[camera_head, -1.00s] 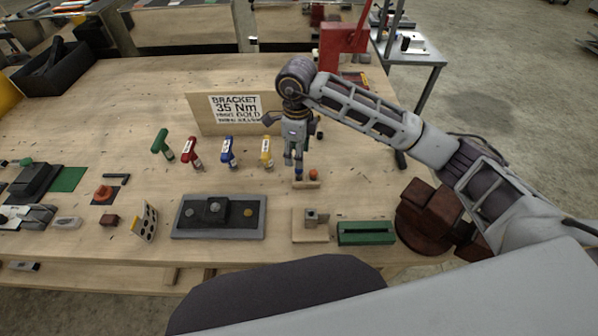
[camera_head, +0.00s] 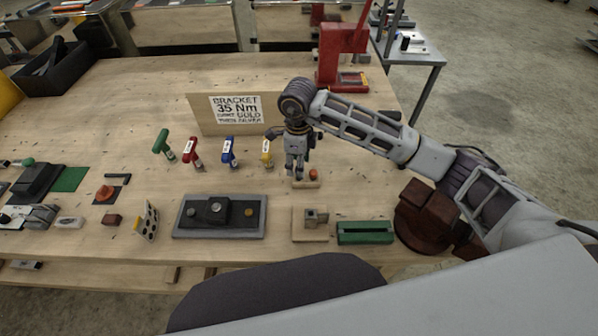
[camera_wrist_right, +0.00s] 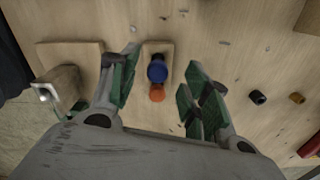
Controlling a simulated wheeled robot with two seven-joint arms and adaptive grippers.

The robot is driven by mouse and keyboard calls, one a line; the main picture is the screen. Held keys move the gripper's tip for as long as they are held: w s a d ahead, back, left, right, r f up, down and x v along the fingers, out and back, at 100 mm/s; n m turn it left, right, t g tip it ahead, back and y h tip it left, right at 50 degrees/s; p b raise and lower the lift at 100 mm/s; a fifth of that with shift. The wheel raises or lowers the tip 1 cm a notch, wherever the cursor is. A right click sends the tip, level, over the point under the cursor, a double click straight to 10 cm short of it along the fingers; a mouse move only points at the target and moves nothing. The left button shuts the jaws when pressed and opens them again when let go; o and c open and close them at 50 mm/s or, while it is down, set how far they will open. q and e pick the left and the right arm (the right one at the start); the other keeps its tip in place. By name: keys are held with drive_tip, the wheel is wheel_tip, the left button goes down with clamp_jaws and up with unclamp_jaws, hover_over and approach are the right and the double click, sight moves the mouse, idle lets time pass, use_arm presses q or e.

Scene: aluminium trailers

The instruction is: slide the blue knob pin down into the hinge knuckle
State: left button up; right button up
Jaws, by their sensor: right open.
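The blue knob pin (camera_wrist_right: 157,69) stands in a small wooden holder (camera_wrist_right: 157,48) beside an orange knob pin (camera_wrist_right: 157,92). In the head view the holder (camera_head: 306,185) and the orange knob (camera_head: 313,173) show, while the blue knob is mostly hidden by my right gripper. My right gripper (camera_head: 297,175) points down over the holder. In the wrist view its green-padded fingers (camera_wrist_right: 163,62) are open, one each side of the blue knob, with a gap to both. The hinge knuckle (camera_head: 311,215) is a grey block on a wooden base in front of the holder. My left gripper is out of view.
A green slotted block (camera_head: 365,232) lies right of the hinge base. A grey tray (camera_head: 219,232) lies to its left. Several coloured-handled tools, including a yellow one (camera_head: 266,152), stand left of my gripper, before a sign board (camera_head: 200,115). A red press (camera_head: 340,60) stands behind.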

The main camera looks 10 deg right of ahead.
drive_tip(key=shift+s+d+f, duration=0.1)
drive_tip(key=shift+s+f, duration=0.1)
drive_tip(key=shift+f, duration=0.6)
drive_tip(key=shift+f+p, duration=0.4)
drive_tip(key=shift+f, duration=0.55)
drive_tip(key=shift+c, duration=0.3)
drive_tip(key=c, duration=0.9)
